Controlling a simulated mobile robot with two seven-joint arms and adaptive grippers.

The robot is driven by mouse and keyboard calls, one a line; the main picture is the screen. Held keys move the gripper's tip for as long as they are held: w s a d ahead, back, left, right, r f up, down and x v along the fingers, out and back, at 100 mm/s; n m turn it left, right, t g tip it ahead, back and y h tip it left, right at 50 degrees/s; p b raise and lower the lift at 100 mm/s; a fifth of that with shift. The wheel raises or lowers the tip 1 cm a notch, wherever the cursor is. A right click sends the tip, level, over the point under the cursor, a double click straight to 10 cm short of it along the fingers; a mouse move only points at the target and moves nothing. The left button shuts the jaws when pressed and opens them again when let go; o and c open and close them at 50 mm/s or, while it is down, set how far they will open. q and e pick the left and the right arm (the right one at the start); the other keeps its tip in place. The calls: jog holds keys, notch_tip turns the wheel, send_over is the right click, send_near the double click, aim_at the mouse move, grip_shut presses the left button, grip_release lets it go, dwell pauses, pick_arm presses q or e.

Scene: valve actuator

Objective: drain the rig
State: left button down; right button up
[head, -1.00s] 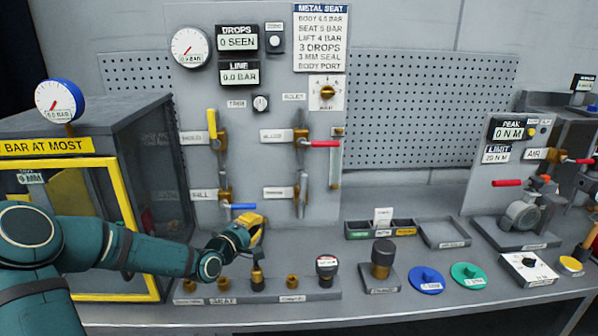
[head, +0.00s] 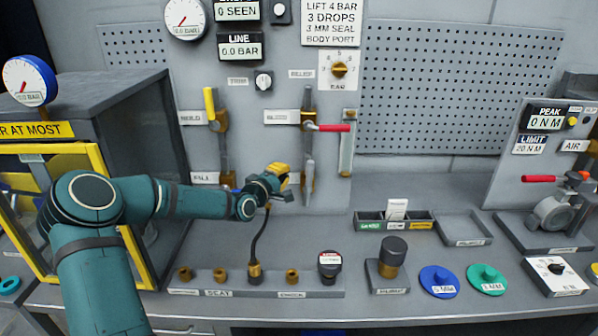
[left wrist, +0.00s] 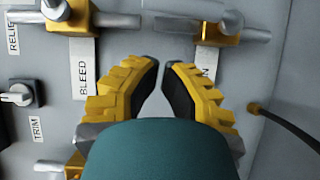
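My left gripper (head: 284,177) is in front of the panel, just left of the lower middle valve (head: 308,183), whose label it hides in the head view. In the left wrist view the two fingers (left wrist: 164,72) are apart with a narrow gap and nothing between them. They lie between the BLEED label (left wrist: 84,68) and a partly covered label ending in N (left wrist: 207,62). The bleed valve (head: 304,122) has a red handle (head: 334,127) pointing right. The hold valve has a yellow handle (head: 209,103) pointing up. The line display (head: 240,48) reads 0.0 bar. My right gripper is out of view.
A thin dark hose (head: 260,235) rises from a brass fitting on the bench rail (head: 305,284), close below the gripper. A yellow-framed cage (head: 127,215) stands left, beside my arm. Blue (head: 438,280) and green (head: 487,279) discs lie right of the rail.

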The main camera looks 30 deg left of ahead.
aim_at(309, 179)
pick_arm(q)
jog(key=shift+w+d+f, duration=0.1)
jog(key=shift+w+d, duration=0.35)
jog(key=shift+w, duration=0.3)
jog(key=shift+w+d, duration=0.45)
jog(key=shift+w, duration=0.3)
jog(key=shift+w+d+f, duration=0.1)
jog(key=shift+w+d, duration=0.35)
jog(key=shift+w, duration=0.3)
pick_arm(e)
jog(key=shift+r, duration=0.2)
